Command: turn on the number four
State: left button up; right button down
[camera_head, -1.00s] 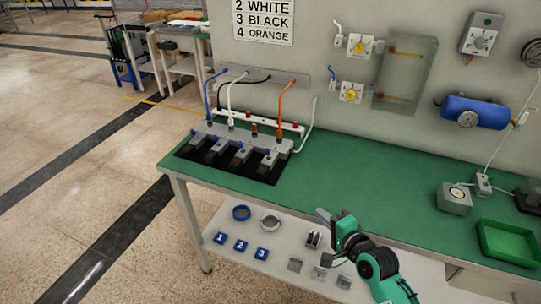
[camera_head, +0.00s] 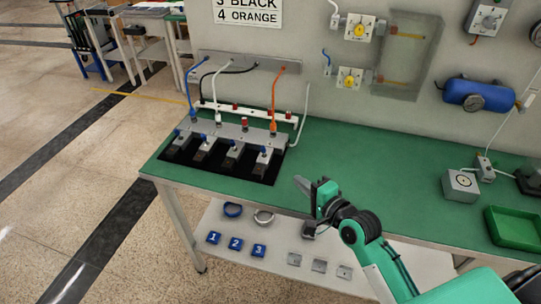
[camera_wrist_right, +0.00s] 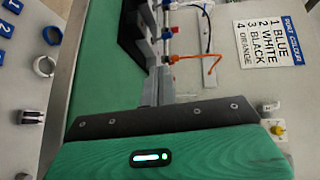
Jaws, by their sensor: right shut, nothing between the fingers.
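A row of grey units with blue knobs (camera_head: 222,145) stands at the left of the green bench. The orange hose (camera_head: 274,98) runs from the wall rail to the rightmost position, behind the rightmost unit (camera_head: 262,158). It also shows in the right wrist view (camera_wrist_right: 209,66). A wall sign (camera_wrist_right: 270,42) there lists port colours: 1 blue, 2 white, 3 black, 4 orange. My right gripper (camera_head: 304,187) is shut and empty near the bench's front edge, right of the units and apart from them. My left gripper is out of view.
Blue, white and black hoses (camera_head: 191,95) rise left of the orange one. A white pipe with red fittings (camera_head: 235,110) lies behind the units. A lower shelf (camera_head: 290,240) holds numbered blue blocks (camera_head: 236,244) and rings. The green bench top (camera_head: 350,165) is clear mid-bench. A green tray (camera_head: 512,233) sits at right.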

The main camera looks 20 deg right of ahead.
jog(key=p, duration=0.1)
send_near(265, 151)
jog(key=p+x, duration=0.1)
jog(key=x, duration=0.4)
jog(key=shift+w+f, duration=0.15)
jog(key=shift+w+a, duration=0.15)
jog(key=shift+w, duration=0.1)
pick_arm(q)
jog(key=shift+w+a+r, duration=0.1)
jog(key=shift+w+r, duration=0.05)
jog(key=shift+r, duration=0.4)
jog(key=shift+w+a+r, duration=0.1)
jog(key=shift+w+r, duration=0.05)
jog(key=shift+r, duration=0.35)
pick_arm(e)
jog(key=shift+w+a, duration=0.1)
jog(key=shift+w, duration=0.15)
